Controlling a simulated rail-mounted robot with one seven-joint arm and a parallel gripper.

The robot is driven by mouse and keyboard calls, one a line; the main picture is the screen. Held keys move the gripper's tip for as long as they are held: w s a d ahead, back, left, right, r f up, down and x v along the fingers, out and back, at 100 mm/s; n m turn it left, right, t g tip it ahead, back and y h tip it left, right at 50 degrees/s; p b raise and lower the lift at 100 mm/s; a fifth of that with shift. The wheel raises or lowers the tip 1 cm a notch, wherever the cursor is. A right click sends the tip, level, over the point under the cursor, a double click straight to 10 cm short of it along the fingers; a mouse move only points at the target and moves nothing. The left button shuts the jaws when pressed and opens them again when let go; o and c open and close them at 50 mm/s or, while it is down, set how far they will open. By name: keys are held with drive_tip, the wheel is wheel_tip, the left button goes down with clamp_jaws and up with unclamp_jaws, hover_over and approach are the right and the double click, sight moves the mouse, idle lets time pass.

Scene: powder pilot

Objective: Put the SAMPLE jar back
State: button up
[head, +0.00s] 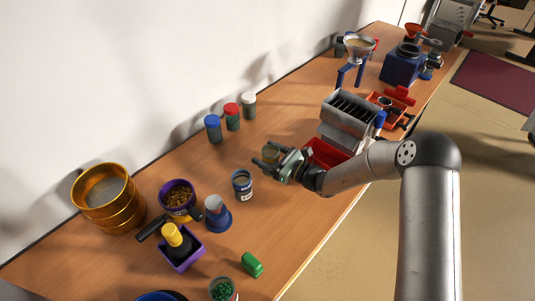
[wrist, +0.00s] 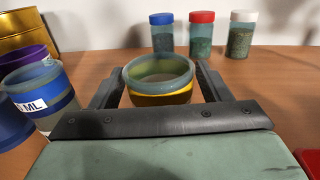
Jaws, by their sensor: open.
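An open glass jar with a yellow band (wrist: 160,90) stands between the two spread fingers of my gripper (wrist: 157,88) in the wrist view. It also shows at the fingertips of my gripper (head: 266,158) in the head view as a small greenish jar (head: 271,153). My gripper is open, with a finger on either side of the jar; contact cannot be told. No SAMPLE lettering is readable on it. A second open jar with a blue band and a white label reading ML (wrist: 42,98) stands to the left, also in the head view (head: 242,186).
Jars with blue (head: 213,128), red (head: 232,117) and white lids (head: 249,105) stand behind. A purple pot (head: 178,198), a blue stand (head: 218,219) and brass sieves (head: 107,202) are at left. A red tray (head: 325,153) and grey slotted box (head: 348,115) are right of my gripper.

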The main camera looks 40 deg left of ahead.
drive_tip(key=d+b, duration=0.2)
drive_tip(key=d, duration=1)
drive_tip(key=shift+w+f, duration=0.1)
drive_tip(key=shift+w, duration=0.05)
drive_tip(key=s+d+r+n+g+h, duration=0.5)
drive_tip(key=s+d+r+n+h, duration=0.3)
drive_tip(key=d+n, duration=0.4)
drive_tip(key=s+d+r+n+t+h, duration=0.2)
drive_tip(key=s+d+h, duration=0.1)
drive_tip(key=d, duration=0.6)
drive_tip(key=s+d+r+n+t+h, duration=0.2)
drive_tip(key=s+d+h, duration=0.1)
drive_tip(key=d, duration=0.6)
drive_tip(key=s+d+r+n+t+h, duration=0.1)
drive_tip(key=s+d+h, duration=0.3)
drive_tip(key=d, duration=0.5)
drive_tip(key=shift+s+r+n+t, duration=0.4)
drive_tip(key=shift+r+n, duration=0.05)
drive_tip(key=shift+n, duration=0.05)
